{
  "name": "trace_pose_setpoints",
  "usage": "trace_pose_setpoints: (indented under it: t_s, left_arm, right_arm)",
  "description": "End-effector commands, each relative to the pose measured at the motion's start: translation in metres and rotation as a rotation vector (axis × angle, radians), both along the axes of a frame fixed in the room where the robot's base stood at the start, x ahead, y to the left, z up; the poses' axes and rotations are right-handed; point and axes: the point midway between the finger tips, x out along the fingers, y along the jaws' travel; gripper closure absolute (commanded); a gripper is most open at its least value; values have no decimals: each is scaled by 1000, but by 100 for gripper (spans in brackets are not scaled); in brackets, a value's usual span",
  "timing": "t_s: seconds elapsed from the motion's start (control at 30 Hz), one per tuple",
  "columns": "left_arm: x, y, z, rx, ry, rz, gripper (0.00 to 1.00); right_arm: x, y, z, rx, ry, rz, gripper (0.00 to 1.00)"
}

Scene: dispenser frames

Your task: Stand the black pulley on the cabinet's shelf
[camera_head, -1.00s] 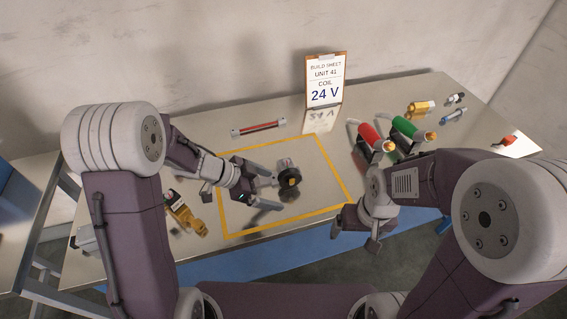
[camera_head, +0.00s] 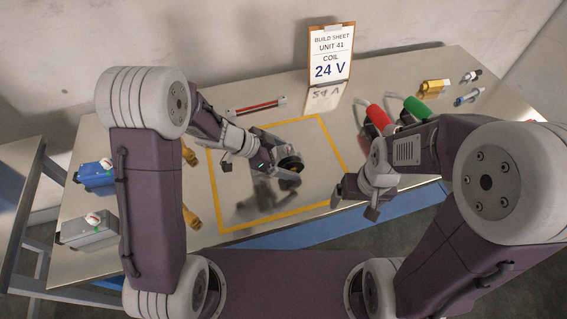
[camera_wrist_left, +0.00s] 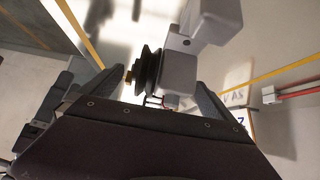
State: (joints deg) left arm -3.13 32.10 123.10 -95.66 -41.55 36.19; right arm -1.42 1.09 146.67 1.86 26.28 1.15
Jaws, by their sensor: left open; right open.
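The black pulley (camera_head: 290,163) is partly hidden by my left gripper in the head view, inside the yellow outline on the table. In the left wrist view the pulley (camera_wrist_left: 149,70) has a brass piece on one side and a light grey body against the other. My left gripper (camera_head: 282,168) is open at the pulley. In the left wrist view its fingers stand apart on either side of the pulley and grey body; contact is unclear. My right gripper (camera_head: 355,200) is open and empty near the table's front edge. I cannot make out the cabinet's shelf.
A build sheet (camera_head: 331,55) reading 24 V stands at the back. Red (camera_head: 378,118) and green (camera_head: 416,108) cylinders stand right. A blue box (camera_head: 95,174) and a grey box (camera_head: 88,230) lie left. A red bar (camera_head: 256,107) lies behind the yellow outline (camera_head: 210,180).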

Motion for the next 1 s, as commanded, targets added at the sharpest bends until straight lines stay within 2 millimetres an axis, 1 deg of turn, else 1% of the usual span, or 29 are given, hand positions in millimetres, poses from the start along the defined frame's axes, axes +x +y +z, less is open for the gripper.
trace_pose_setpoints:
  t_s: [0.03, 0.13, 0.23, 0.4, 0.47, 0.5, 0.57, 0.6, 0.67, 0.7, 0.73, 1.0]
  left_arm:
    - [2, -7, -11, 1, 1, -5, 0]
    - [5, -16, -20, 1, 0, -3, 0]
    - [7, -19, -21, 1, 0, -1, 0]
    - [7, -19, -20, 0, -1, 0, 0]
    - [7, -19, -20, 0, -1, 0, 17]
    - [7, -19, -20, 1, 0, 1, 28]
    - [7, -19, -20, 0, -1, 1, 44]
    - [7, -19, -20, 0, -1, 1, 56]
    - [7, -19, -20, 0, -1, 1, 72]
    - [7, -19, -20, 0, -1, 1, 83]
    - [7, -19, -19, -1, -2, 0, 88]
    - [7, -19, -16, -1, -3, 0, 88]
  right_arm:
    - [0, 0, -8, 0, 0, 0, 9]
    - [0, 0, -11, 0, 0, 0, 9]
    - [0, 0, -11, 0, 0, 0, 9]
    - [0, 0, -10, 0, 0, 0, 9]
    - [0, 0, -10, 0, 0, 0, 9]
    - [0, 0, -10, 0, 0, 0, 9]
    - [0, 0, -10, 0, 0, 0, 9]
    - [0, 0, -10, 0, 0, 0, 9]
    - [0, 0, -10, 0, 0, 0, 9]
    - [0, 0, -10, 0, 0, 0, 9]
    - [0, 0, -10, 0, 0, 0, 9]
    - [0, 0, -8, 0, 0, 0, 9]
